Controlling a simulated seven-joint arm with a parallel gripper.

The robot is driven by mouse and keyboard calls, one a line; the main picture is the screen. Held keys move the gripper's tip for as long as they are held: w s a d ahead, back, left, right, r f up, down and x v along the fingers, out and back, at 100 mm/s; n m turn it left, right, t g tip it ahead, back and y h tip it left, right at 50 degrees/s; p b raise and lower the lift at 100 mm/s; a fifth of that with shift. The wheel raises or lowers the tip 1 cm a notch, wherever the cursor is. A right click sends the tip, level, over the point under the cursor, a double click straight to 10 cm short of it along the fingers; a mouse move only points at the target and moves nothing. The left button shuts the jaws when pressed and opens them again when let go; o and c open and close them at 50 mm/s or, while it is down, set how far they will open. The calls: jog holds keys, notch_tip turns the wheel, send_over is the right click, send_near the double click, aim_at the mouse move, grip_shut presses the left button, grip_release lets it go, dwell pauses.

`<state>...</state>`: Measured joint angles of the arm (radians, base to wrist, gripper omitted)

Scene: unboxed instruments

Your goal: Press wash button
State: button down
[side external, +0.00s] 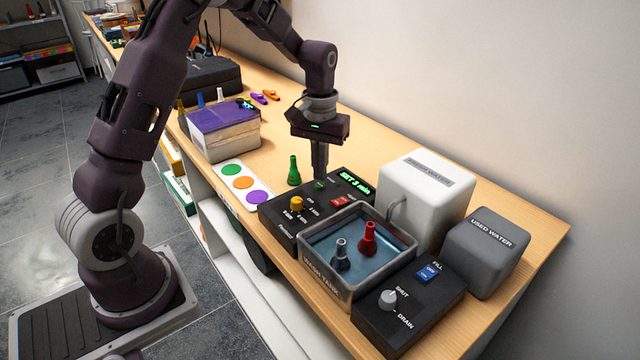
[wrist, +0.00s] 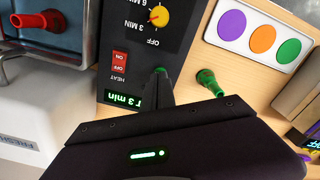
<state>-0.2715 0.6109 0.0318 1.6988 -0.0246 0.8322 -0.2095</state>
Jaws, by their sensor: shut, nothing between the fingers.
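A black control panel (side external: 279,222) holds a yellow knob (side external: 296,204), a red switch (side external: 340,201), a green-lit display (side external: 355,183) reading about "SET 3 min", and a small green button (side external: 320,185). No wash label is readable on the button. My gripper (side external: 320,177) is shut and empty, pointing down with its fingertips right at the green button. In the wrist view the fingertips (wrist: 163,77) partly cover the button (wrist: 160,70). I cannot tell whether they touch it or whether it is pressed.
An open water tank (side external: 322,283) holds a red and a dark grey piece. A white container (side external: 425,200), grey used-water box (side external: 486,250) and fill/drain panel (side external: 400,315) stand around it. A green piece (side external: 293,172) stands close left of my gripper, near a colour-dot card (side external: 227,171).

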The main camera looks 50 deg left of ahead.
aim_at(320, 185)
jog(key=shift+f, duration=0.95)
dwell(0.6)
jog(key=shift+r, duration=3.55)
jog(key=s+d+r+m+t, duration=0.3)
jog(key=s+d+r, duration=0.5)
jog(key=s+r, duration=0.35)
jog(key=s+d+m+t, duration=0.2)
jog(key=s+d+m, duration=0.1)
jog(key=s, duration=1.2)
jog(key=shift+d+f+t, duration=0.3)
jog(key=shift+d+f, duration=0.1)
jog(key=shift+d, duration=0.2)
